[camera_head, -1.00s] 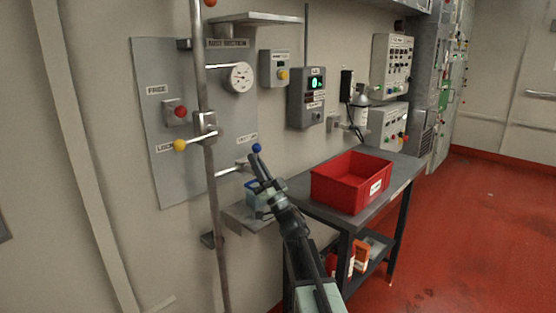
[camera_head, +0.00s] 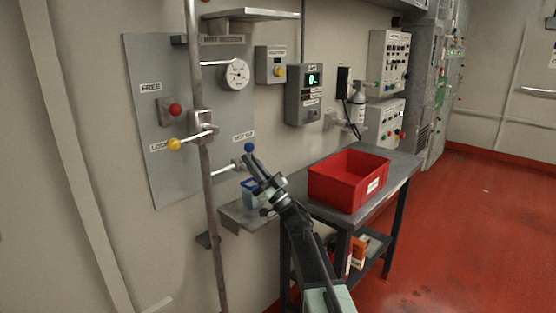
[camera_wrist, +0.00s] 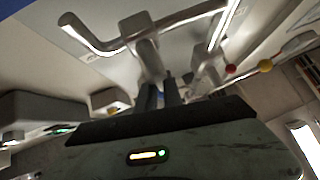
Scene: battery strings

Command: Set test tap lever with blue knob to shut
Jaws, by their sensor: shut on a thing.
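The test tap lever with the blue knob (camera_head: 249,147) is at the lower right of the grey wall panel (camera_head: 178,185). Its knob stands up just beyond my gripper's tip. My gripper (camera_head: 254,165) reaches up to it from below and is shut on the lever just under the knob. In the wrist view, the two fingers of my gripper (camera_wrist: 161,95) close at the foot of a grey lever arm (camera_wrist: 148,58) that hangs from a bent tap pipe (camera_wrist: 100,46). The knob cannot be made out there. The tap's label is partly hidden and too small to read.
A vertical pipe (camera_head: 207,185) stands left of the lever, with a yellow-knobbed lever (camera_head: 173,144) and a red knob (camera_head: 176,109) nearby. A small shelf with a blue-rimmed container (camera_head: 250,198) is just below. A red bin (camera_head: 330,189) sits on the bench at right.

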